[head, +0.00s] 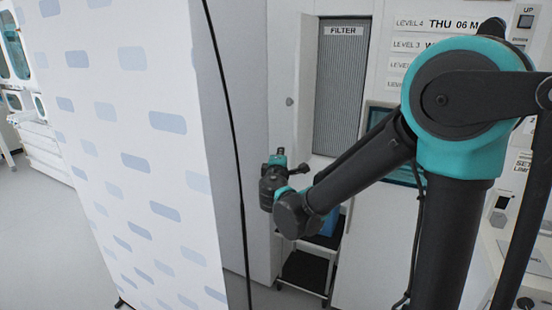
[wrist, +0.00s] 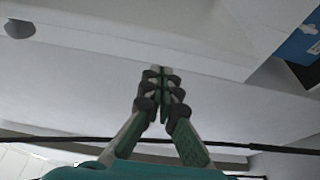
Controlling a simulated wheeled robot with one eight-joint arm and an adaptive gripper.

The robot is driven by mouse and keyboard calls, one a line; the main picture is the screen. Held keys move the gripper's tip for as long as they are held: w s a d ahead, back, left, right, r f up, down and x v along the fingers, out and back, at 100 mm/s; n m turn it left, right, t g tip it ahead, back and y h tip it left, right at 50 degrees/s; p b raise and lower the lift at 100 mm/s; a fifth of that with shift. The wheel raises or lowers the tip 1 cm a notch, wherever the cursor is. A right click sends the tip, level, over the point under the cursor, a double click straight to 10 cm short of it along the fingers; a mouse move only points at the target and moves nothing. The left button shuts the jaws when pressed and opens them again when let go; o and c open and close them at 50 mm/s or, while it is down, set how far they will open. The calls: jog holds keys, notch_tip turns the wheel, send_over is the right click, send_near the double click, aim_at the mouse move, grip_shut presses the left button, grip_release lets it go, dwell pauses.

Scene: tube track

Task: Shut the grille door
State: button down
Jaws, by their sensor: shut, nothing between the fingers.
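A tall grey ribbed grille panel (head: 338,95) labelled FILTER shows upright in the head view, left of the level signs. A pale panel (head: 283,62) stands at its left, with a small round grey knob (head: 289,101). I cannot tell how far the grille door stands open. My gripper is at the end of my arm, low and left of the grille; its fingers are not clear in the head view. In the wrist view my gripper (wrist: 161,72) is shut and empty, its fingertips in front of a pale surface (wrist: 110,62). I cannot tell whether they touch it.
A large white partition with blue dashes (head: 130,150) fills the left, with a black cable (head: 238,170) hanging beside it. A blue item (wrist: 302,42) shows at the wrist view's upper right.

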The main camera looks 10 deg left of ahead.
jog(key=shift+s+d, duration=0.2)
jog(key=shift+d, duration=0.45)
jog(key=shift+s+d, duration=0.2)
jog(key=shift+d, duration=0.4)
jog(key=shift+d, duration=0.1)
